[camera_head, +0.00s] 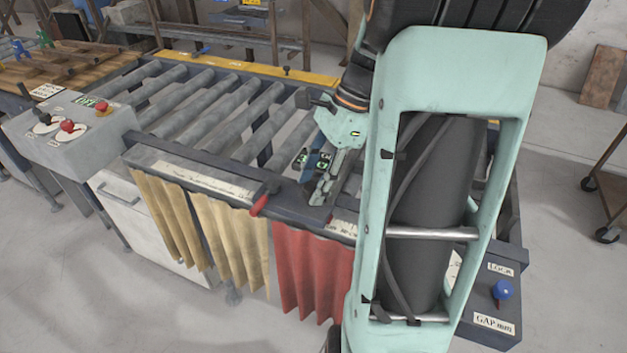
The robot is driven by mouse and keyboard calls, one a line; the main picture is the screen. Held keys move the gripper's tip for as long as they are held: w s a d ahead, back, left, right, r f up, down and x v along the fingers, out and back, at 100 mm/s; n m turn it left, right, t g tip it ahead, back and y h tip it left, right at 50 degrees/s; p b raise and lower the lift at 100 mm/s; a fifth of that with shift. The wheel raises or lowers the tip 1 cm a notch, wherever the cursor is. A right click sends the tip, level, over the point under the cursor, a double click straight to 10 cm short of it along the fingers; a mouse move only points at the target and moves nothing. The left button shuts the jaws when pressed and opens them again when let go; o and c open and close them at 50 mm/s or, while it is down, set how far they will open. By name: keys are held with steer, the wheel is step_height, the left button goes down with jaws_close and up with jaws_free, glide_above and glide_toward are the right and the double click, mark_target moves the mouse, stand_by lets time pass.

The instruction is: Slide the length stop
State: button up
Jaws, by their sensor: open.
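A roller bed (225,105) runs across the middle of the view, with a dark front rail (215,172) that carries a pale scale strip. A red lever (262,203) sticks out at the front rail above the curtains; I cannot tell for sure whether it belongs to the length stop. My gripper (320,194) is open and points down over the front rail, to the right of the red lever and apart from it. I see nothing held in it. My forearm hides the right part of the bed and rail, so the length stop is not clearly identifiable.
Tan (215,230) and red (310,275) curtains hang under the rail. A grey control box (70,135) with red knobs stands at left. A dark box (495,305) with a blue knob, labelled LOCK and GAP mm, is at lower right. The floor in front is clear.

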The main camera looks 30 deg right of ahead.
steer(key=shift+c, duration=0.6)
jaws_close()
steer(key=shift+w, duration=0.1)
